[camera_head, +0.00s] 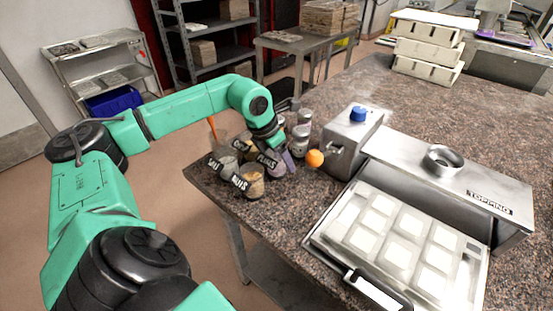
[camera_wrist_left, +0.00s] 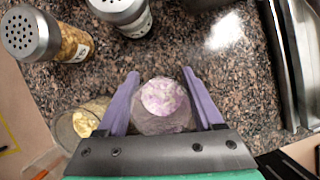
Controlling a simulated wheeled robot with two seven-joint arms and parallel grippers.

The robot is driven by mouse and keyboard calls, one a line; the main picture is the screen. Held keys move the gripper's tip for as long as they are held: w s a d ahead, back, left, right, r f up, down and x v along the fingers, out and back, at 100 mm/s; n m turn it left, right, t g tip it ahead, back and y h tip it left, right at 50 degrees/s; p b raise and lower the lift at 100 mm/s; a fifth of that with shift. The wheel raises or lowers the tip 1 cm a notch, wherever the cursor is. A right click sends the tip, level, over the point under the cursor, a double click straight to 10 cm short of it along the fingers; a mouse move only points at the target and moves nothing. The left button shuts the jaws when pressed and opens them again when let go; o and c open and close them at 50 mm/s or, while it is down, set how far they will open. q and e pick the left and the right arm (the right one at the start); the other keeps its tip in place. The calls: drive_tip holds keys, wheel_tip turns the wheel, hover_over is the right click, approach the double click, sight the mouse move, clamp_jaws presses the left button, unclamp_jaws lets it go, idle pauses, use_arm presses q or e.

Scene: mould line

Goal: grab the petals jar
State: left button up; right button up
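The petals jar, clear with pale pink and purple petals inside, stands upright on the speckled counter; in the left wrist view the jar (camera_wrist_left: 163,108) shows from above between my left gripper's fingers. My left gripper (camera_wrist_left: 161,73) has one purple finger on each side of the jar. I cannot tell whether the fingers press on the glass or leave a thin gap. In the head view my left gripper (camera_head: 284,161) is low among the jars at the counter's near left corner and mostly hides the petals jar. My right gripper is not in view.
Labelled jars crowd the gripper, among them a brown-filled jar (camera_head: 251,184). Shakers (camera_wrist_left: 30,34) stand beyond it. An orange ball (camera_head: 314,158) and a steel machine (camera_head: 352,140) are to the right. A topping tray (camera_head: 319,237) with white moulds lies nearer.

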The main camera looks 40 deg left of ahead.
use_arm(q)
drive_tip(key=c, duration=0.5)
drive_tip(key=shift+c, duration=0.6)
